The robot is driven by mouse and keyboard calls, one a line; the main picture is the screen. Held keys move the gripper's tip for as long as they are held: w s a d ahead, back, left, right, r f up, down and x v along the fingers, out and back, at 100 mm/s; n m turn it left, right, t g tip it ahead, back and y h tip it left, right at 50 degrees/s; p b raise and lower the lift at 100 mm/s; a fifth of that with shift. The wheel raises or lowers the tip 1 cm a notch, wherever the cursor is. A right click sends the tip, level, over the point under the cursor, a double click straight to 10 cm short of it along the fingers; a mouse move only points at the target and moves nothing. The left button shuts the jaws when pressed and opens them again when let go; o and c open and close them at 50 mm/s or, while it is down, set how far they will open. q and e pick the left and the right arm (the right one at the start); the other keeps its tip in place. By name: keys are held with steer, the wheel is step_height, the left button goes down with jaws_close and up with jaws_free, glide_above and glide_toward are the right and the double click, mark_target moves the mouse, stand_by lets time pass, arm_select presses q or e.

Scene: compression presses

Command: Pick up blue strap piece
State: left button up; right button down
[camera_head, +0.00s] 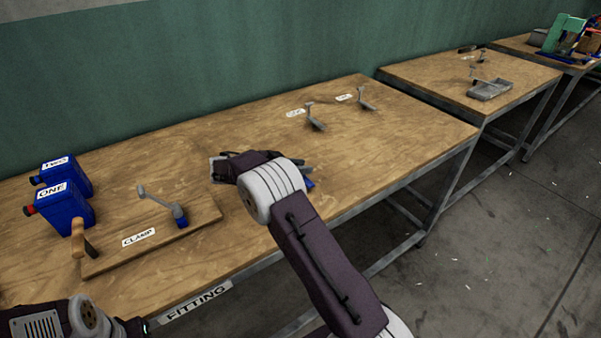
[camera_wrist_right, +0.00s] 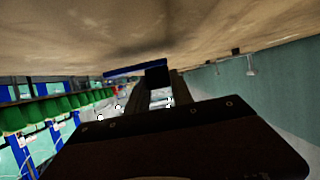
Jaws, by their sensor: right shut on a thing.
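A blue strap piece (camera_wrist_right: 122,72) sits between the dark fingers of my right gripper (camera_wrist_right: 158,85) in the right wrist view, close to the wooden table surface. The gripper is shut on it. In the head view, my right wrist hangs over the middle of the fitting table and covers most of the gripper. A small blue bit (camera_head: 308,183) shows just right of the wrist, probably the end of the strap piece. My left arm enters at the lower left; the state of its gripper (camera_head: 136,326) cannot be made out.
The fitting table (camera_head: 385,155) carries a clamp board (camera_head: 110,262) with a lever (camera_head: 160,203), and blue boxes labelled ONE (camera_head: 68,212) and TWO (camera_head: 70,178). Two grey brackets (camera_head: 316,122) (camera_head: 366,103) stand farther back. More tables follow at right, with a grey tray (camera_head: 490,91).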

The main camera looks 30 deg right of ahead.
step_height(320, 180, up, 2)
steer(key=shift+r, duration=0.2)
steer(key=s+r+b, duration=0.1)
steer(key=s+r, duration=0.5)
steer(key=s, duration=0.5)
steer(key=shift+s+d+r, duration=0.35)
steer(key=shift+d+r, duration=0.05)
steer(key=shift+d, duration=0.05)
